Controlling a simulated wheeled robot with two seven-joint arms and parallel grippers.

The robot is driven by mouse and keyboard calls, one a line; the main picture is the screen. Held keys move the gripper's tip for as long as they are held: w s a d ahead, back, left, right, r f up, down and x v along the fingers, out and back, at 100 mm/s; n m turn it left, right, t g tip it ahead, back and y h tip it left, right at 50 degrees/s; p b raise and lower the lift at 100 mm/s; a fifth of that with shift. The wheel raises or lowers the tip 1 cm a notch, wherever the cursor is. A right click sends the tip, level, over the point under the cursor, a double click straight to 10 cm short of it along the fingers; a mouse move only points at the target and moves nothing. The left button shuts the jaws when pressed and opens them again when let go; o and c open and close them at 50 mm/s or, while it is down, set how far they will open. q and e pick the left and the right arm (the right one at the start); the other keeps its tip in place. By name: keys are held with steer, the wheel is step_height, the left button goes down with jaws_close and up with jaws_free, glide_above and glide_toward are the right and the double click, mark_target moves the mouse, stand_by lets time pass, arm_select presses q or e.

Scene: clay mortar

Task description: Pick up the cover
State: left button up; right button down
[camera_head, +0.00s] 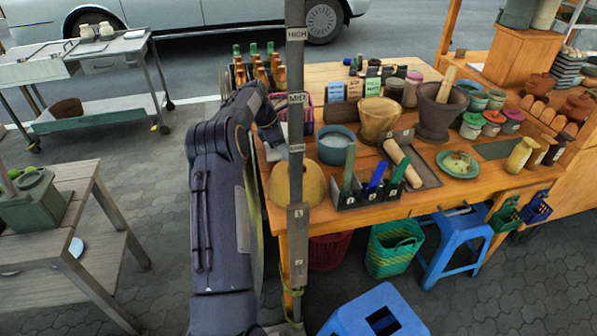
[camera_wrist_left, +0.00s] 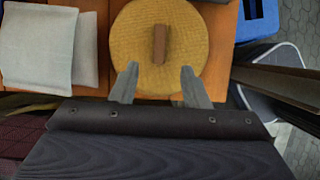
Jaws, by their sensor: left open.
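The cover is a round yellow woven dome (camera_head: 312,184) on the left front corner of the wooden table, partly hidden by the upright post. In the left wrist view the cover (camera_wrist_left: 135,40) shows from above, with a brown bar handle (camera_wrist_left: 160,44) across its middle. My left gripper (camera_wrist_left: 158,72) is open and empty, its two fingers apart over the near part of the cover, just short of the handle. In the head view my left arm rises left of the post, and its fingertips are not clear. My right gripper is not in view.
The post (camera_head: 296,120) stands close beside my left arm. Right of the cover are a blue bowl (camera_head: 335,146) and a black divided holder (camera_head: 374,195) with upright tools. Folded grey cloths (camera_wrist_left: 36,45) lie left of the cover in the wrist view. A blue stool (camera_head: 374,314) stands below.

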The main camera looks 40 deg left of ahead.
arm_select(q)
steer(key=p+x, duration=0.2)
steer(key=x, duration=0.5)
steer(key=shift+w+d+f, duration=0.1)
steer(key=shift+w+f, duration=0.05)
steer(key=shift+w, duration=0.15)
steer(key=shift+w+d+f, duration=0.1)
steer(key=shift+w+f, duration=0.05)
steer(key=shift+f, duration=0.35)
jaws_close()
